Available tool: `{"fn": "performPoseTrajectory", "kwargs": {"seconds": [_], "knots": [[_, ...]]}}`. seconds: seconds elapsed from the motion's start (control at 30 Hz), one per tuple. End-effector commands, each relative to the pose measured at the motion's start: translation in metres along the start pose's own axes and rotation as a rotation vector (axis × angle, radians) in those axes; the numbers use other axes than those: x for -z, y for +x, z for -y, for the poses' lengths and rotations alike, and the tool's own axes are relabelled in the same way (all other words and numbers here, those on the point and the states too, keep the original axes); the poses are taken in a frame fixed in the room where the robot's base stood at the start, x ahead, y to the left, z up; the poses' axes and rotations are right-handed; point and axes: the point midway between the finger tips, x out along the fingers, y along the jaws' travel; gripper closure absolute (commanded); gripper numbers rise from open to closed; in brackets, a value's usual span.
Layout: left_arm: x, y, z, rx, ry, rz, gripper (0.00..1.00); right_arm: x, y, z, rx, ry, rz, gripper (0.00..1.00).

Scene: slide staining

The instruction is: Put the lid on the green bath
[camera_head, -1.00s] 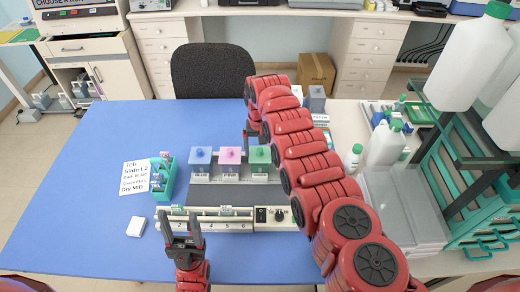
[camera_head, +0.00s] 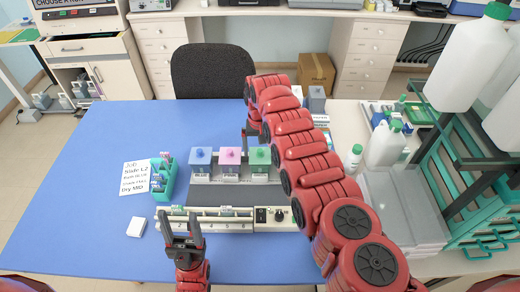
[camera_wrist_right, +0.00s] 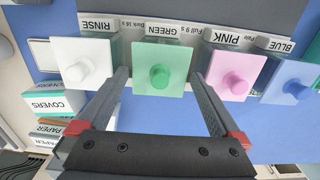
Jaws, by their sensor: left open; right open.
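The green bath (camera_head: 260,172) stands at the right end of the visible row of baths. Its green lid with a round knob (camera_wrist_right: 158,76) sits on top, seen from above in the right wrist view. My right gripper (camera_wrist_right: 160,75) is open, with one finger on either side of the green lid and gaps to both. My arm hides part of this area in the head view. My left gripper (camera_head: 180,213) is open and empty at the front, by the white numbered rack (camera_head: 225,226).
Pink (camera_head: 230,172) and blue (camera_head: 200,172) baths, both lidded, stand left of the green one. A lidded white rinse bath (camera_wrist_right: 85,68) is on its other side. A teal slide holder (camera_head: 168,190) and a note (camera_head: 135,177) lie left. The blue table is clear at far left.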

Motion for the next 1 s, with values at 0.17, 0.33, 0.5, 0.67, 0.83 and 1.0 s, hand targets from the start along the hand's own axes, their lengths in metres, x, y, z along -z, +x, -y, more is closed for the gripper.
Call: {"fn": "performPoseTrajectory", "kwargs": {"seconds": [0.17,0.33,0.5,0.67,0.83,1.0], "knots": [[0.006,0.033,0.002,0.000,0.000,-0.001,0.41,0.001,-0.045,0.000,0.001,0.000,-0.005,0.00],[0.007,0.040,0.002,0.000,0.000,0.000,0.41,0.002,-0.088,0.000,0.003,0.001,-0.009,0.00],[0.005,0.031,0.002,0.000,0.000,0.000,0.41,0.002,-0.127,0.000,0.002,0.000,-0.007,0.00],[0.006,0.035,0.002,0.000,0.000,0.000,0.41,0.000,-0.154,0.000,0.000,0.000,-0.001,0.00],[0.006,0.035,0.002,0.000,0.000,0.000,0.41,0.000,-0.165,0.000,0.001,0.000,-0.001,0.00],[0.006,0.035,0.002,0.000,0.000,0.000,0.41,0.000,-0.166,0.000,0.000,0.000,-0.001,0.00]]}}
